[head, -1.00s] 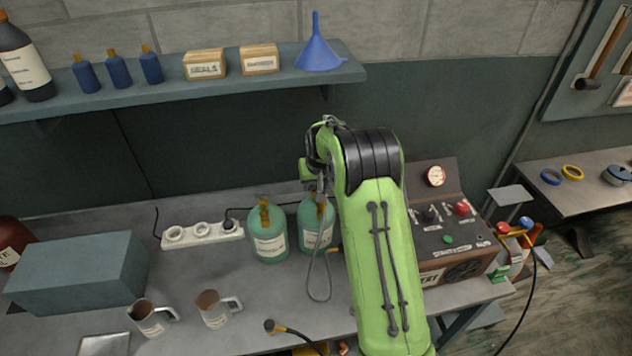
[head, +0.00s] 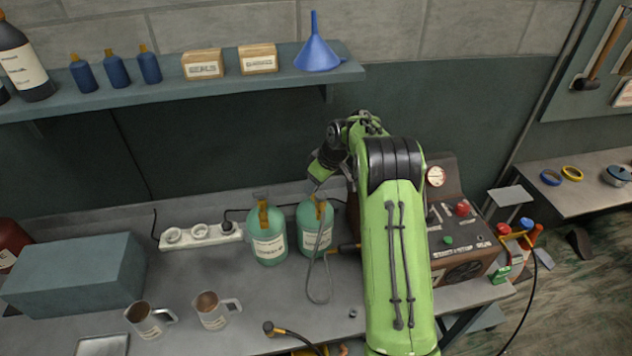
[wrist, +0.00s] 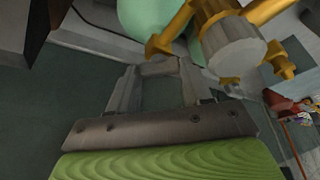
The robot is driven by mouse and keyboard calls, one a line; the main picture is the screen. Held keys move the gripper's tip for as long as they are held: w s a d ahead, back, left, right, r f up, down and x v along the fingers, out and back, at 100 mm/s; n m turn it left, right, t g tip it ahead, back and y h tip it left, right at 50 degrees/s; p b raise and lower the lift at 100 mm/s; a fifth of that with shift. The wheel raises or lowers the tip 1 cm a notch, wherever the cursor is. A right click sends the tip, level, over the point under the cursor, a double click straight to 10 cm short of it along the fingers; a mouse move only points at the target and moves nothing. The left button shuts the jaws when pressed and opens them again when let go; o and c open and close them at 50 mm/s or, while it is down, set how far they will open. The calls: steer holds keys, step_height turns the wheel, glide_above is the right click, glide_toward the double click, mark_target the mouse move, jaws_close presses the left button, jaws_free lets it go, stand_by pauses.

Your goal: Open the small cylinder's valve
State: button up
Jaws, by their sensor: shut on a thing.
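Two green cylinders with brass valves stand side by side on the bench in the head view: the left one (head: 268,246) and the right, slightly smaller one (head: 308,238). My gripper (head: 317,188) reaches down at a tilt, from the upper right, to the top of the right cylinder. In the wrist view the gripper (wrist: 160,68) is shut at the valve, but the exact contact is not clear. The valve's brass and grey fitting (wrist: 232,45) fills the upper right, and the green shoulder (wrist: 150,15) shows behind. A thin grey hose loop (head: 320,300) hangs before the right cylinder.
A brown machine with a gauge (head: 436,177) stands right of my arm. A white power strip (head: 200,236) lies left of the cylinders. Two mugs (head: 212,312) and a grey-blue box (head: 75,275) stand farther left. A shelf (head: 200,92) runs above.

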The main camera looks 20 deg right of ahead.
steer(key=n+g+y+p, duration=0.1)
steer(key=n+p, duration=0.1)
steer(key=n, duration=0.2)
steer(key=shift+d+r+p, duration=0.1)
steer(key=shift+r+p, duration=0.05)
steer(key=shift+p, duration=0.2)
steer(key=shift+w+n+g+y+p, duration=0.15)
steer(key=shift+n+g+y+p, duration=0.3)
steer(key=shift+n+p, duration=0.9)
steer(key=shift+n, duration=0.25)
steer(key=o, duration=1.1)
steer(key=shift+c, duration=0.2)
steer(key=v, duration=1.5)
steer(key=shift+r, duration=0.25)
steer(key=shift+d, duration=0.15)
